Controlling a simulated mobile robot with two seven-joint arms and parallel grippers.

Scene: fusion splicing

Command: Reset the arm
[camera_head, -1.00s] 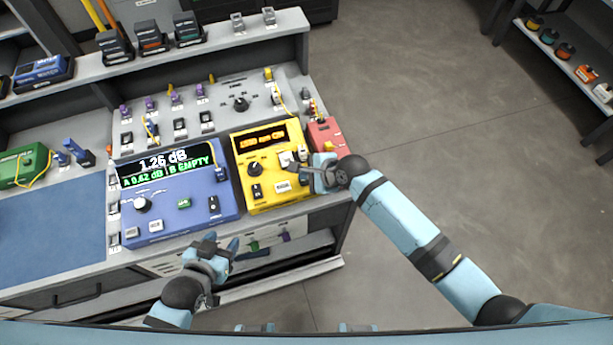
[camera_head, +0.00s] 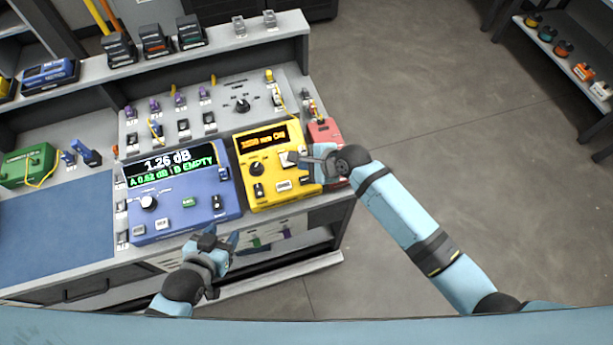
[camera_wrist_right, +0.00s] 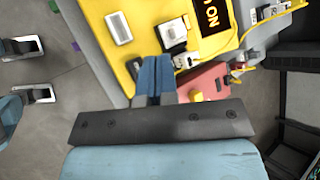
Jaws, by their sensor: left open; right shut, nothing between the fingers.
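My right gripper (camera_head: 295,160) is shut and empty at the right side of the yellow box (camera_head: 247,176). In the right wrist view its closed blue fingers (camera_wrist_right: 153,72) point at the yellow box's front, near a white switch (camera_wrist_right: 172,36). I cannot tell whether they touch it. My left gripper (camera_head: 226,245) is open and empty in front of the bench, below the blue meter (camera_head: 170,222). The meter's display reads 1.26 dB, with "B EMPTY" under it. The yellow box's orange display (camera_wrist_right: 212,16) shows "ON".
A red box (camera_head: 326,134) stands right of the yellow box. A blue mat (camera_head: 55,228) and a green box (camera_head: 28,165) lie at the left. A raised shelf (camera_head: 215,55) runs along the back. Open floor (camera_head: 430,90) is to the right.

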